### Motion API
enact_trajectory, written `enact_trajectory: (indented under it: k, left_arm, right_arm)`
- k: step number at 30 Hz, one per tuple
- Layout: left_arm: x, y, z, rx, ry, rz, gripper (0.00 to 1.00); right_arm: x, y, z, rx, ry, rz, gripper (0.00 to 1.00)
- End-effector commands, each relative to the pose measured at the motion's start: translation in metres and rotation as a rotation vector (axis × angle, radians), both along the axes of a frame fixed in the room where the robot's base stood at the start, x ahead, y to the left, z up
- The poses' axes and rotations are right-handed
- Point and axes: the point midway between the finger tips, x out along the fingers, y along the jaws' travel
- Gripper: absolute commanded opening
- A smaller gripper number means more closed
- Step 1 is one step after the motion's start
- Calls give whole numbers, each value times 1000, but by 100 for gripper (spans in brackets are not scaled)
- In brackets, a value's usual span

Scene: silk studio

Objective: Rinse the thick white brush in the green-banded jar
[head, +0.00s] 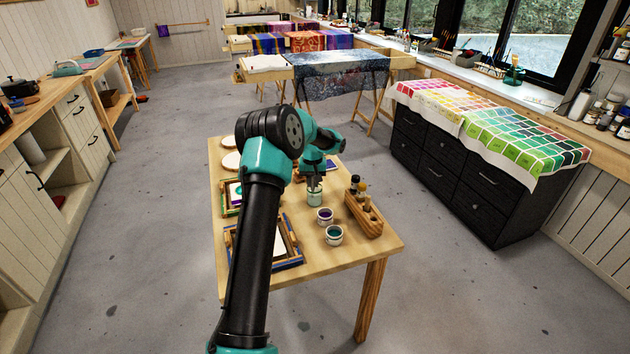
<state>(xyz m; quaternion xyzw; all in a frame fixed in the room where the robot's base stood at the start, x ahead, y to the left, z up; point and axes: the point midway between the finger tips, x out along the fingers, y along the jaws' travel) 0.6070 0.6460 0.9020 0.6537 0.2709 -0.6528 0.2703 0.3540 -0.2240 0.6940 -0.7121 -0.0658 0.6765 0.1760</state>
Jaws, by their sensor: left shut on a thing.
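The jar (314,197), pale with a greenish tint, stands on the wooden table, beyond the two small cups. My left gripper (314,178) comes in over it from above. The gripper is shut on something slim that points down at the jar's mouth. It fits the thick white brush, but its bristles are not clear, and I cannot tell how deep its tip is in the jar. My left arm hides part of the table. My right gripper is not in view.
A wooden holder (365,222) with several upright handles stands right of the jar. Two cups, one with purple paint (325,217) and one with teal paint (334,235), stand in front. Framed pieces (288,256) lie at left. The table's front right corner (385,246) is clear.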

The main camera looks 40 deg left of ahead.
Motion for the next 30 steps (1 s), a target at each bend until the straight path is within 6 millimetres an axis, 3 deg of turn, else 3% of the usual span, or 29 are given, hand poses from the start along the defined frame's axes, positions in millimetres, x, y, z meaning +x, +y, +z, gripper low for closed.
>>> enact_trajectory:
  k: [9,16,26,30]
  left_arm:
    - [-5,-14,12,0,-1,-1,3]
    - [2,-17,0,0,-1,-1,3]
    - [8,-2,12,1,-1,1,3]
    - [3,-1,4,0,0,0,3]
  right_arm:
    - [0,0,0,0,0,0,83]
    - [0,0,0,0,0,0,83]
    - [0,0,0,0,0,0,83]
    - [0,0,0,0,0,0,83]
